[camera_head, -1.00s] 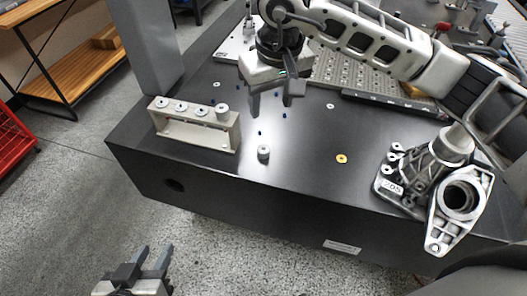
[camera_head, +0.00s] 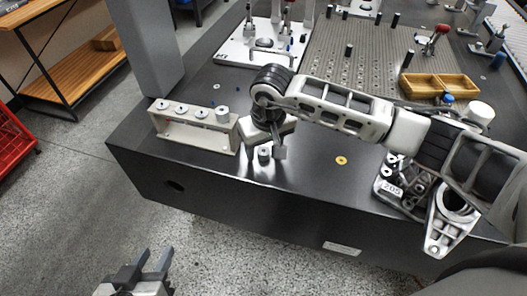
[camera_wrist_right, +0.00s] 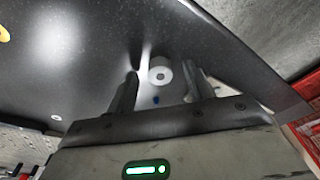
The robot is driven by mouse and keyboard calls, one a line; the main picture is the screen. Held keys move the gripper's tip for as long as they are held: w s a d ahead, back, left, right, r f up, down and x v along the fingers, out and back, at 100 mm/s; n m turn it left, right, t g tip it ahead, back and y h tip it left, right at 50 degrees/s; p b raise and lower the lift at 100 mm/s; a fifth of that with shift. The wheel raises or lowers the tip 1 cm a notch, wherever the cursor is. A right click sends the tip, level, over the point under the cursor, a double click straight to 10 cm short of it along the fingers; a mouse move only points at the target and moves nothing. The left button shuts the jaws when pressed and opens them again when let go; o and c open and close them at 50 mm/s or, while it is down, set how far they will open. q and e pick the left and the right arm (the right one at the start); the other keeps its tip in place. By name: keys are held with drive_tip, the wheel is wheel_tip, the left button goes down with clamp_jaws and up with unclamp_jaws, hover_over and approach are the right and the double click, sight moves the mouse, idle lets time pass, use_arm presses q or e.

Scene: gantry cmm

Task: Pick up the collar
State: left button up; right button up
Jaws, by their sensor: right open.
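A small grey cylindrical collar (camera_head: 264,158) stands upright on the dark table top near its front edge. In the right wrist view the collar (camera_wrist_right: 160,71) shows with a hole in its end, between the fingertips. My right gripper (camera_head: 266,152) is open and low over the table, with one finger on each side of the collar. In the right wrist view the gripper (camera_wrist_right: 160,76) has gaps beside the collar; whether either finger touches it I cannot tell. My left gripper (camera_head: 151,260) is open and empty, low in front of the table.
A beige rack (camera_head: 190,130) with several round pieces stands just left of my right gripper. A yellow washer (camera_head: 341,160) lies to the right. A wooden tray (camera_head: 440,86) is farther back.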

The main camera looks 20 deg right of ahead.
drive_tip(key=shift+f, duration=0.15)
drive_tip(key=c, duration=1)
